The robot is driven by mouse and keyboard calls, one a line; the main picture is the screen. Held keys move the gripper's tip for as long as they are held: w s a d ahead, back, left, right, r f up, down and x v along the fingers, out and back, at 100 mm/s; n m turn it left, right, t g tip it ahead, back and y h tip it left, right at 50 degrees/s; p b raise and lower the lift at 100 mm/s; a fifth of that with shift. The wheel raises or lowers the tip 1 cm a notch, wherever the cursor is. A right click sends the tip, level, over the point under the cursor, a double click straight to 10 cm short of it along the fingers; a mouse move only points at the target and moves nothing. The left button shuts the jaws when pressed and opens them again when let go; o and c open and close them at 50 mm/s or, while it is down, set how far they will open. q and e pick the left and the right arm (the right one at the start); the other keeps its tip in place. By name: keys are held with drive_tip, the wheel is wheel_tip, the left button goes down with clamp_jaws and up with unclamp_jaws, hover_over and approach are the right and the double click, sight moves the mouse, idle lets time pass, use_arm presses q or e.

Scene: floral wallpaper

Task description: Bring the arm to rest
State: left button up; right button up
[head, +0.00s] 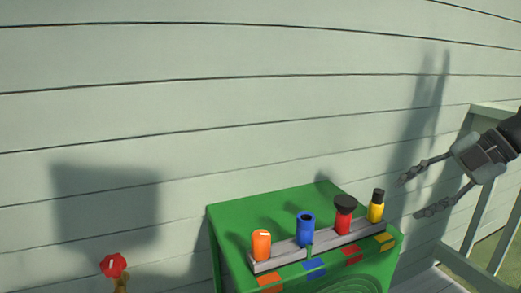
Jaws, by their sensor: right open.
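My right gripper (409,197) comes in from the right edge in the head view. Its two long dark fingers are spread apart, with nothing between them. It hangs in the air to the right of the yellow piece with a black top (376,208), apart from it. My left gripper is not in the head view.
A green table (240,214) bears a grey rack (268,264) with an orange piece (261,246), a blue one (305,230), a red one (344,217) and the yellow one. A red-handled valve (113,265) stands lower left.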

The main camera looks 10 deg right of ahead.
drive_tip(key=w+m+t, duration=0.1)
drive_tip(key=w+f+t+y, duration=0.1)
drive_tip(key=t, duration=0.1)
drive_tip(key=w+f+m+t+y+p, duration=0.1)
drive_tip(key=shift+w+f+m+t, duration=0.25)
drive_tip(key=shift+m+t, duration=0.05)
drive_tip(key=shift+t, duration=0.1)
drive_tip(key=d+f+m+t+h+p, duration=0.3)
drive_tip(key=d+f+m+t+h, duration=0.4)
drive_tip(key=f+m, duration=0.45)
drive_tip(key=s+f+m+g+h, duration=0.45)
drive_tip(key=s+f, duration=0.25)
drive_tip(key=f, duration=0.4)
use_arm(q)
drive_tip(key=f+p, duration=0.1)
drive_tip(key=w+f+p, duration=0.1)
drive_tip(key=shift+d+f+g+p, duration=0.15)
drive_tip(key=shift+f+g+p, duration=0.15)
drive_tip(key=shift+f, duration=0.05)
use_arm(e)
drive_tip(key=s+a+f+m+g+y, duration=0.1)
drive_tip(key=s+a+f+m+g, duration=0.2)
drive_tip(key=s+a+f+g, duration=0.6)
drive_tip(key=s+a+f, duration=0.5)
drive_tip(key=s+a, duration=0.2)
drive_tip(key=s, duration=0.2)
drive_tip(key=shift+s+a+f+m, duration=0.15)
drive_tip(key=shift+s+a+m, duration=0.15)
drive_tip(key=shift+s, duration=0.1)
